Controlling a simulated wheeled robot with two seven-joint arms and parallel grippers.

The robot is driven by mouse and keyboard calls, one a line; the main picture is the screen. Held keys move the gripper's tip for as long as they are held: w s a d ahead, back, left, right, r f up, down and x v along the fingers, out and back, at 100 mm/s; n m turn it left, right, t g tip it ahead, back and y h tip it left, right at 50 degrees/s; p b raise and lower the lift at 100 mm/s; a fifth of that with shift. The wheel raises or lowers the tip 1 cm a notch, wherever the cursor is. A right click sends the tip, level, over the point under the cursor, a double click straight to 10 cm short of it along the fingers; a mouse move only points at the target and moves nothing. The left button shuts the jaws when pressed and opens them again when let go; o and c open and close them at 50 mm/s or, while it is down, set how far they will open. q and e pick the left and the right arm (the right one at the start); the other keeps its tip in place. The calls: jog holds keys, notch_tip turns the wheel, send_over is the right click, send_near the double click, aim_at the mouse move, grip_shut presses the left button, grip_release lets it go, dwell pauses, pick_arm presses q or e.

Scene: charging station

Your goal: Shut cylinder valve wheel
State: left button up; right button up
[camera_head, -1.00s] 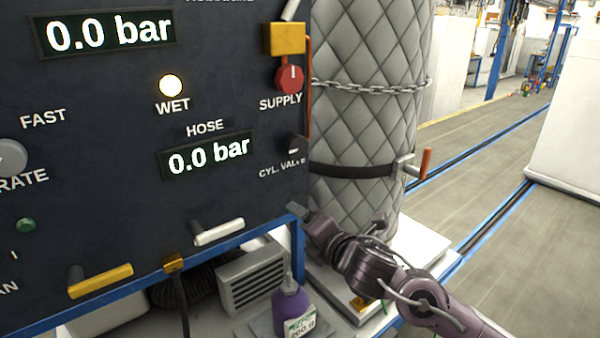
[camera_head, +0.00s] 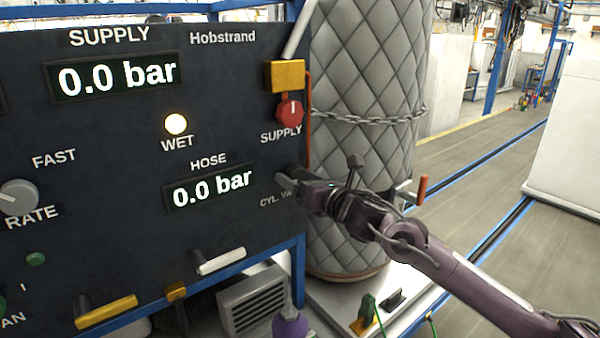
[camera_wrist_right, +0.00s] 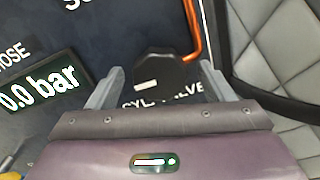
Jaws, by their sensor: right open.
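The cylinder valve wheel is a dark knob with a white mark (camera_wrist_right: 160,72) above the "CYL. VALVE" label in the right wrist view. In the head view my right gripper hides it. My right gripper (camera_head: 292,180) is in front of the panel at the knob's place. In the right wrist view its two grey fingers (camera_wrist_right: 160,88) are spread apart, one on each side of the knob, with gaps to it. I cannot tell how deep the fingers reach.
The dark panel (camera_head: 110,165) carries a red supply knob (camera_head: 289,111) above my gripper and a hose display (camera_head: 210,188) to its left. A quilted cylinder (camera_head: 365,65) with a chain (camera_head: 375,118) stands close on the right. An orange-red handle (camera_head: 422,190) sticks out beside it.

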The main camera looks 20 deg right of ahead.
jog(key=shift+w+a, duration=0.1)
jog(key=shift+w, duration=0.1)
jog(key=c, duration=1)
